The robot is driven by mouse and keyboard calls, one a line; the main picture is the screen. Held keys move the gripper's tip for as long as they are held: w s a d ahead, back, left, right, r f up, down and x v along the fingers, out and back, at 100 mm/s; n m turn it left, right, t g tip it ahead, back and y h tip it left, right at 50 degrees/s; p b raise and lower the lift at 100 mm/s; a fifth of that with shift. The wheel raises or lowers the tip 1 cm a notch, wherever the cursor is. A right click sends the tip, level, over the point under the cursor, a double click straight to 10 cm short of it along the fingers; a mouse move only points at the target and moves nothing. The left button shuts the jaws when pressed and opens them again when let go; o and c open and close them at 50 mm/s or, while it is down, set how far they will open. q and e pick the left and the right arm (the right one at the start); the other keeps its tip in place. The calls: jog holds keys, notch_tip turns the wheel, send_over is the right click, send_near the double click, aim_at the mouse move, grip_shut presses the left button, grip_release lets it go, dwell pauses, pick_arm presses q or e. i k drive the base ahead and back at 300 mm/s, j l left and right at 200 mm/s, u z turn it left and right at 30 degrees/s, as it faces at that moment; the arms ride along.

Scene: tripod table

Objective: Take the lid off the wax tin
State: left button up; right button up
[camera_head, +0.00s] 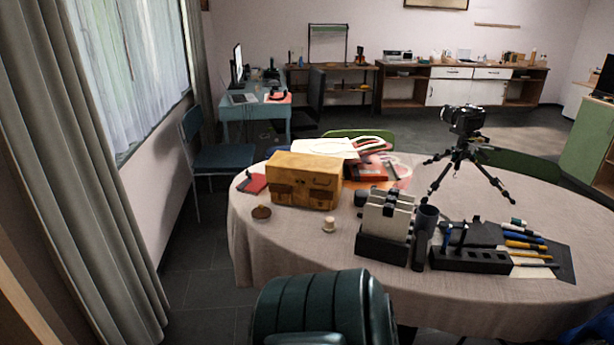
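No thing can be named the wax tin with certainty. A small, round, low brown object (261,212) lies near the table's left front edge, and a small cream round object (329,225) stands to its right. Either is too small to show whether it has a lid. Neither of my grippers is in view, and nothing is seen touching these objects.
A dark green ribbed form (325,310), perhaps a chair back, stands at the front. A dark holder with upright pale pieces (388,215), a pen tray (470,260) and a camera on a tripod (465,150) fill the right. The left front cloth is mostly clear.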

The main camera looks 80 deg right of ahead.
aim_at(261, 212)
jog(key=z, duration=2.3)
